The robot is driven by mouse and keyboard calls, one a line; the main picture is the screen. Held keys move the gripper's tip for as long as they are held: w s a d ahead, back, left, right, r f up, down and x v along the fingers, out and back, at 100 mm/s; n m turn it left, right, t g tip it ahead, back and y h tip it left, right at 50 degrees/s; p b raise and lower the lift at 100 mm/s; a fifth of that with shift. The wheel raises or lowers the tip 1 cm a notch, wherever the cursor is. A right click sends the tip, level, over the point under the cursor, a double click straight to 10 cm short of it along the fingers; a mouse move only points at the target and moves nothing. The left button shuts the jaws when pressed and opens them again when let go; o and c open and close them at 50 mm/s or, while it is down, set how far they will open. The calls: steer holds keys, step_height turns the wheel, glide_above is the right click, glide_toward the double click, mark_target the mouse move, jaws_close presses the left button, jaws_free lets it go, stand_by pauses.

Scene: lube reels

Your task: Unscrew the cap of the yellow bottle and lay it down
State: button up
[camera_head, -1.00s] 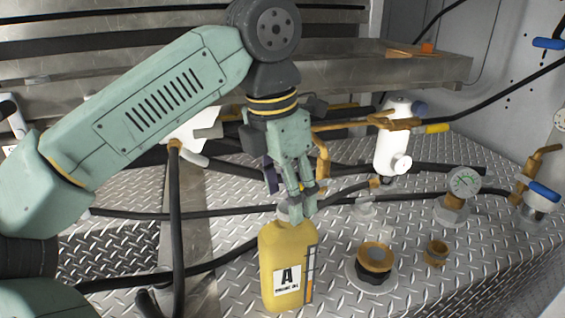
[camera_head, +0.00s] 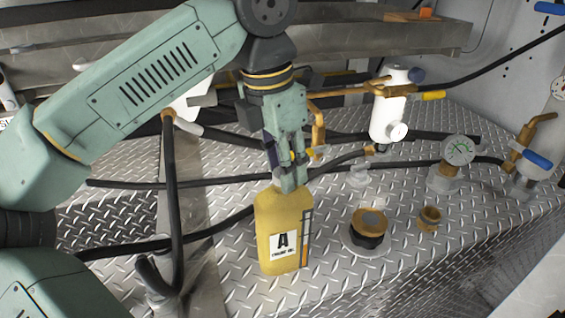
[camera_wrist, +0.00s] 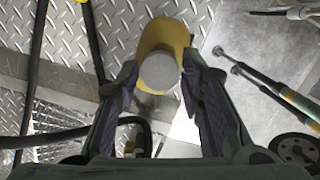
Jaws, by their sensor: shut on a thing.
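The yellow bottle (camera_head: 283,228) with a label "A" stands upright on the diamond-plate deck. My gripper is shut on the cap. The cap appears seated on the bottle's neck; I cannot see the thread.
A black filler neck with a brown top (camera_head: 370,224) stands right of the bottle, with a small brass fitting (camera_head: 429,217) beyond it. Black hoses (camera_head: 200,183) cross the deck behind and left. Bare plate lies in front.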

steer(key=shift+c, duration=1.4)
steer(key=shift+f+n+b, duration=0.2)
steer(key=shift+n+b, duration=0.45)
steer(key=shift+n, duration=0.55)
steer(key=n, duration=0.3)
steer(key=shift+r+t+y+b, duration=0.15)
steer(key=shift+t+y+b, duration=0.15)
steer(key=shift+n, duration=0.3)
steer(key=shift+r+p, duration=0.9)
steer(key=shift+r, duration=2.9)
